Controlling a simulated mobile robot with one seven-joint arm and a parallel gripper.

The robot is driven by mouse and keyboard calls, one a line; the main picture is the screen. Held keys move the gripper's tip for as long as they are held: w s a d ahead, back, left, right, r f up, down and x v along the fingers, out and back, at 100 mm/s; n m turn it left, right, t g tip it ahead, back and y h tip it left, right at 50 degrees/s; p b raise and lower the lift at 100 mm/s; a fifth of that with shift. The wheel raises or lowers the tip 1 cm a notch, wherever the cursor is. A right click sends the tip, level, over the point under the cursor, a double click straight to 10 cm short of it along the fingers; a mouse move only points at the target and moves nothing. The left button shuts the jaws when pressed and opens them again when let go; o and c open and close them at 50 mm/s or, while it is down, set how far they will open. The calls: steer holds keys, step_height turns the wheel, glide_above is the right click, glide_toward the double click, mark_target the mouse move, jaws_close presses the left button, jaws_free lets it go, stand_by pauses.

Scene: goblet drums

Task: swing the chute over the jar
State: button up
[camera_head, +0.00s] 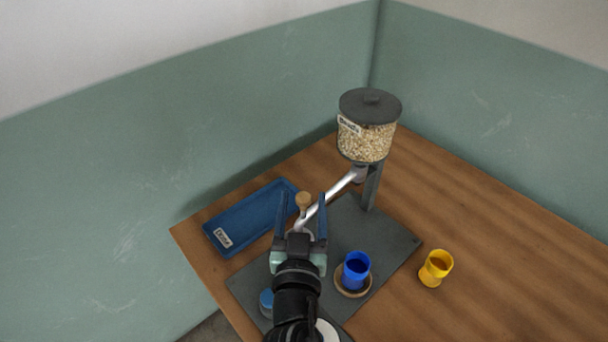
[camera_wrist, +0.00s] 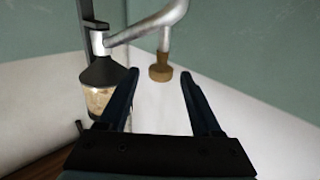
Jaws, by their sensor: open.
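The metal chute (camera_head: 328,200) slopes from under the hopper out to the left, toward the blue tray. A wooden knob (camera_head: 303,200) stands at its outer end. My gripper (camera_head: 303,196) is open, and its fingertips show on either side of the knob. In the wrist view the knob (camera_wrist: 160,72) also appears between the open fingertips (camera_wrist: 160,75), touching neither; the depth gap is hard to judge. A blue goblet-shaped jar (camera_head: 356,268) stands upright on a round wooden coaster (camera_head: 340,290), to the right of my gripper and away from the chute's end.
The lidded hopper (camera_head: 366,140), full of pale beads, stands on a post at the back of a grey base plate (camera_head: 395,240). A blue tray (camera_head: 250,215) lies at left. A yellow goblet (camera_head: 436,268) stands at right. My arm partly hides a blue round object (camera_head: 266,300).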

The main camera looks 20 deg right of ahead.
steer(key=shift+p+x, duration=0.5)
steer(key=shift+x, duration=2.05)
jaws_close()
